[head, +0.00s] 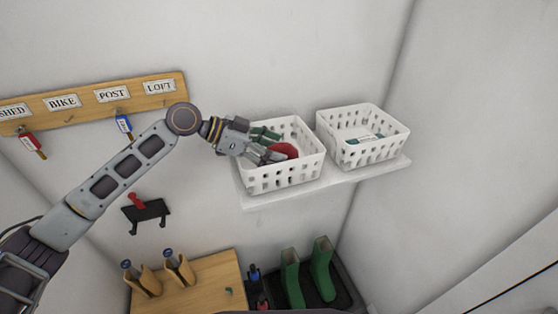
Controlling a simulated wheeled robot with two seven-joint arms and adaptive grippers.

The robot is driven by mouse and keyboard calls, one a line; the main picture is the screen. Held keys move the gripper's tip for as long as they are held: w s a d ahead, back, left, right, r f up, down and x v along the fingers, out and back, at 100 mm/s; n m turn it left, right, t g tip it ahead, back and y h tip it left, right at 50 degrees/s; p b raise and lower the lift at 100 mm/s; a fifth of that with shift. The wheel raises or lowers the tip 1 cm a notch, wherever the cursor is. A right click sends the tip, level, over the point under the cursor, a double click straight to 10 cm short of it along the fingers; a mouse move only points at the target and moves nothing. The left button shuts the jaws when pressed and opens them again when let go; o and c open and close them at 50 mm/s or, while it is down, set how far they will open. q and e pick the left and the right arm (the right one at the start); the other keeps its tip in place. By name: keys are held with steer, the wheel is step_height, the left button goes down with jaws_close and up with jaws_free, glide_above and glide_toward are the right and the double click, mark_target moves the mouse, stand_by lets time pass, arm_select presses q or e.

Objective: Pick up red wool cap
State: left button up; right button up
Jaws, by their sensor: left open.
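The red wool cap (287,150) lies inside the left white basket (287,177) on the wall shelf. Only part of the cap shows, next to my gripper and something dark green (264,134) in the same basket. My left gripper (275,154) reaches into this basket from the left, its fingers open, close beside the cap. I cannot tell whether the fingers touch the cap. My right gripper is not in view.
A second white basket (377,152) with a small item inside stands to the right on the shelf (343,181). A wooden key board (80,103) and a black hook rack (147,212) are on the wall. Below are a wooden bench (210,279) and green boots (322,270).

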arm_select(q)
steer(key=shift+d+f, duration=0.15)
steer(key=shift+d, duration=0.15)
steer(key=shift+c, duration=0.3)
steer(key=c, duration=1.1)
steer(key=shift+o, duration=0.2)
steer(key=shift+r+b, duration=0.65)
steer(key=shift+r, duration=4.4)
